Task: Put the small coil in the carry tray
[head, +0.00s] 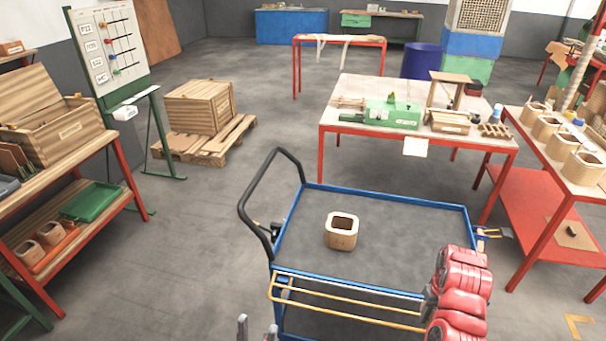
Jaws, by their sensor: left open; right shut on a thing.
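A wooden coil (341,231) with a dark square opening stands upright on the cart's grey deck (400,215). Two smaller-looking coils (40,241) sit in an orange tray (38,262) on the lower left shelf. An empty-looking green tray (92,201) lies beside them. I cannot tell for sure which tray is the carry tray. My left gripper (257,331) shows only its two fingertips at the bottom edge, apart and empty, in front of the cart. My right gripper (430,301) is at the front right of the cart, apparently shut on its yellow rail (345,295); my red arm partly hides it.
The cart has a blue rim and a black handle (248,205) at left. Several coils (566,147) stand on the right table. A crate (200,106) sits on a pallet. The floor left of the cart is clear.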

